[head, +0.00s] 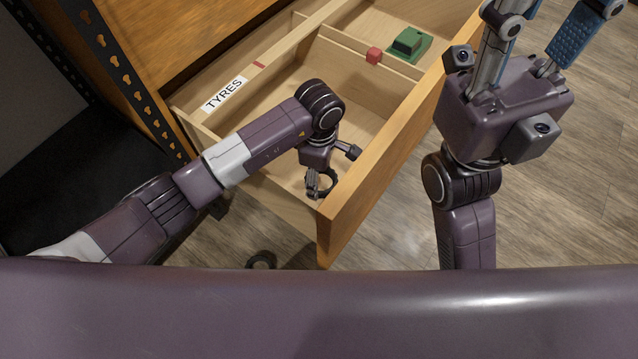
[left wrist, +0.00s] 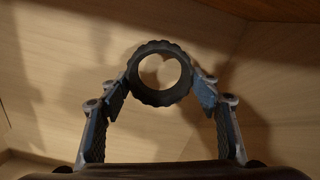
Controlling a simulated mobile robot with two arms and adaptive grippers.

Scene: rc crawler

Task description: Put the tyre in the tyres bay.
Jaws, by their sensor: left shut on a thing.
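The tyre (head: 335,184) is a small dark ring with a knobbly tread. My left gripper (head: 319,182) is shut on it, near the front corner of the open drawer. In the left wrist view the tyre (left wrist: 160,98) sits between the two fingertips, its hole facing the camera, with pale wood behind it. The tyres bay (head: 350,85) is the pale wooden compartment with the TYRES label (head: 225,94). The tyre appears over this bay; its height above the floor is unclear. My right gripper (head: 540,40) is at the upper right, its fingers spread and empty, outside the drawer.
A divider (head: 345,48) bounds the bay at the back. The drawer's thick front wall (head: 385,150) is close to my left gripper. A dark ring (head: 262,260) shows low, below the drawer.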

